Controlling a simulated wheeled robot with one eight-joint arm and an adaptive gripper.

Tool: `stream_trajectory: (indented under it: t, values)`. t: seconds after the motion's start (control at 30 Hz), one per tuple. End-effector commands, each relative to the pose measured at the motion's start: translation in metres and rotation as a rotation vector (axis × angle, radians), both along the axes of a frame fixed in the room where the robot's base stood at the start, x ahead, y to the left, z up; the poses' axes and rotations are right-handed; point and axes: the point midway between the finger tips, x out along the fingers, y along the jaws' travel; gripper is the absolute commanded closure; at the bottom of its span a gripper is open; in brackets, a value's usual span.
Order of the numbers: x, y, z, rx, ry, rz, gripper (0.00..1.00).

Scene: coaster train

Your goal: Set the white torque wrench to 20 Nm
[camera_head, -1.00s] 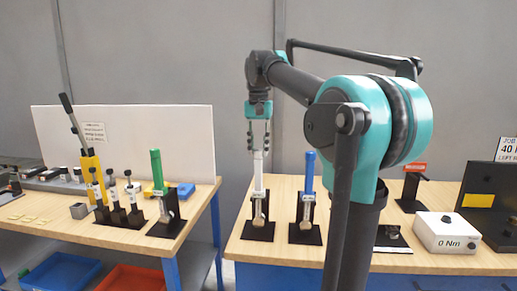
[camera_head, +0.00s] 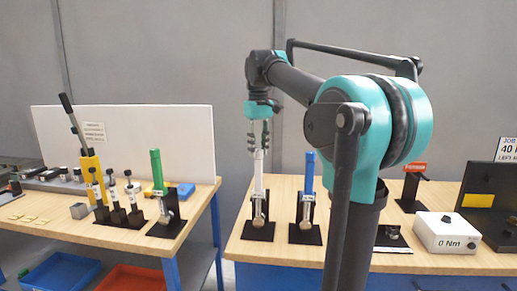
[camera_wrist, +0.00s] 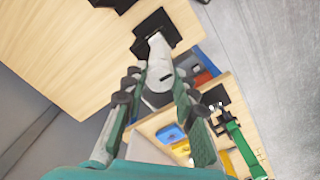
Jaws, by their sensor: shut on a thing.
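The white torque wrench (camera_head: 259,180) stands upright in a black stand at the left end of the right-hand bench. My gripper (camera_head: 258,146) is above it, pointing down, with its fingers at the top of the white handle. In the wrist view the white wrench (camera_wrist: 158,66) runs between the fingers of my gripper (camera_wrist: 160,95), which is shut on its handle end. A dark mark shows on the handle there, but no scale number is readable.
A blue-handled wrench (camera_head: 308,175) stands close to the right. A green-handled wrench (camera_head: 156,170) is on the left bench (camera_head: 130,236). A white box (camera_head: 446,232) reading 0 Nm sits further right. A gap separates the two benches.

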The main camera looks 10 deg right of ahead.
Motion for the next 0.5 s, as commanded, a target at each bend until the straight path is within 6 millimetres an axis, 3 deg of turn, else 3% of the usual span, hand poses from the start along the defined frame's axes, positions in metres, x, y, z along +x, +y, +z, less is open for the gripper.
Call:
stream_trajectory:
  t: [0.5]
  values:
    - [-0.0002,0.0001,0.0001,0.000,0.000,0.060,1.00]
